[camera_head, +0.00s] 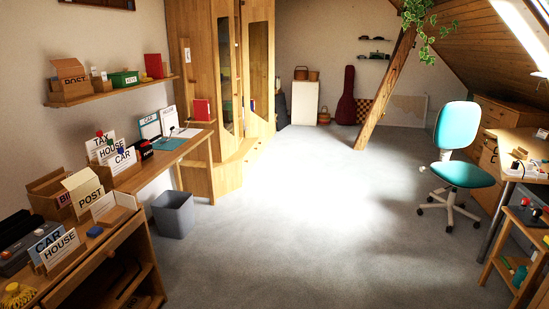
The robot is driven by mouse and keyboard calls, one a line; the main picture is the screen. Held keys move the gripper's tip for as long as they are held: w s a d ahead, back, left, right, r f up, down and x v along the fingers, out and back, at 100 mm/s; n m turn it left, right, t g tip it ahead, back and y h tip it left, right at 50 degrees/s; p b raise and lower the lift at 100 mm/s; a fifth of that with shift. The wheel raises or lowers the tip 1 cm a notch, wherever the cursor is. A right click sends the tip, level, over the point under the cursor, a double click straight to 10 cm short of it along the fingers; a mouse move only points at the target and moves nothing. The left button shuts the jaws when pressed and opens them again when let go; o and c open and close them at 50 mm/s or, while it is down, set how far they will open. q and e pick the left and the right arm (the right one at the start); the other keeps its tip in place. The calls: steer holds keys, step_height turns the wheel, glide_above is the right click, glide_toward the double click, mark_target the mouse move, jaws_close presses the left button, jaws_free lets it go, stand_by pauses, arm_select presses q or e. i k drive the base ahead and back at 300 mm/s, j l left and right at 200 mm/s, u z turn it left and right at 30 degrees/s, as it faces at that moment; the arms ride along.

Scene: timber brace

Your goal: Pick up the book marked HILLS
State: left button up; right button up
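I can read no HILLS marking on anything in view. Another red item (153,66) stands upright on the wall shelf (115,92). Both are too small for me to read any lettering. Neither of my grippers shows in the head view.
A grey bin (174,214) stands on the floor beside the desk. A teal chair (459,150) and slanted timber brace (386,88) stand right. The middle floor (300,220) is clear.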

mark_target(201, 106)
steer(key=i+j+z, duration=0.1)
steer(key=i+z, duration=0.25)
steer(key=i, duration=2.3)
steer(key=i+u, duration=0.1)
steer(key=i, duration=0.5)
steer(key=i+l+u, duration=0.1)
steer(key=i, duration=0.5)
steer(key=i+l+u, duration=0.15)
steer(key=i, duration=0.45)
steer(key=i+l+u, duration=0.1)
steer(key=i, duration=0.5)
steer(key=l, duration=0.05)
